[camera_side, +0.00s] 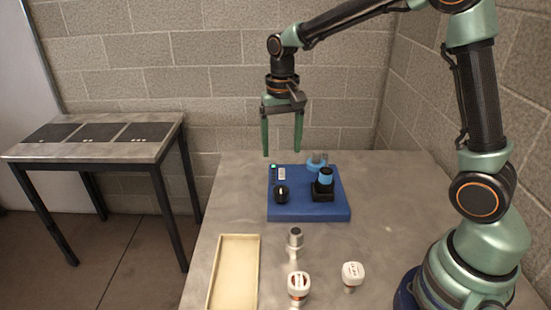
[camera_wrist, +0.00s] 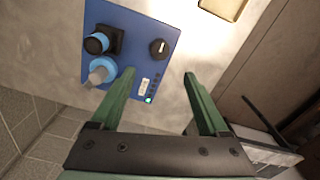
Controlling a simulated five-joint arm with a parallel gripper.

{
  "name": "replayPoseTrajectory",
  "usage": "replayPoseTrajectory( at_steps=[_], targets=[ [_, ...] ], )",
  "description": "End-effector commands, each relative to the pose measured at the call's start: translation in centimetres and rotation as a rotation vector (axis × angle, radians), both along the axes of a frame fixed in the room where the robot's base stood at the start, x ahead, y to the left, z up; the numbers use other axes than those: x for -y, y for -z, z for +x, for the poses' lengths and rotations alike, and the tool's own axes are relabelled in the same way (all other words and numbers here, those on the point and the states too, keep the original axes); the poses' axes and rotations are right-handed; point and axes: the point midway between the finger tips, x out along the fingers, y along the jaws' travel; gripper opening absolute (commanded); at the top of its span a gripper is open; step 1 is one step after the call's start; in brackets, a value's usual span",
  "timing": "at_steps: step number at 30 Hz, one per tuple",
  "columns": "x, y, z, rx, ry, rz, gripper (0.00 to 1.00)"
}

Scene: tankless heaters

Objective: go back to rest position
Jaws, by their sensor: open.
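My gripper (camera_side: 283,143) is open and empty. In the side view it hangs, fingers down, above the back edge of a blue panel (camera_side: 312,208) on the grey table. In the wrist view the two green fingers of my gripper (camera_wrist: 160,88) are spread apart, with the blue panel (camera_wrist: 152,33) beyond them. The panel carries a black knob (camera_side: 281,193), a black fitting with a blue top (camera_side: 325,180), a grey-and-blue fitting (camera_side: 317,161) and a small green light (camera_wrist: 149,99). No finger appears to touch anything.
On the table in front of the panel stand a grey metal cylinder (camera_side: 295,238) and two white-capped pieces (camera_side: 298,284) (camera_side: 352,272). An empty cream tray (camera_side: 222,300) lies at the front left. A side table with dark mats (camera_side: 92,132) stands left. Block walls close the back and right.

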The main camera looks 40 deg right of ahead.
Motion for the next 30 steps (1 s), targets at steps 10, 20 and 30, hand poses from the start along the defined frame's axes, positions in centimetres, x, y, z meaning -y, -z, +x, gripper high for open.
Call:
replayPoseTrajectory(
  at_steps=[10,20,30],
  targets=[
    [0.0,-0.8,-0.4,0.022,-0.017,0.0,0.78],
    [0.0,-5.9,-5.3,0.196,-0.199,-0.02,0.78],
    [0.0,-8.0,-11.3,0.388,-0.407,-0.081,0.78]
  ],
)
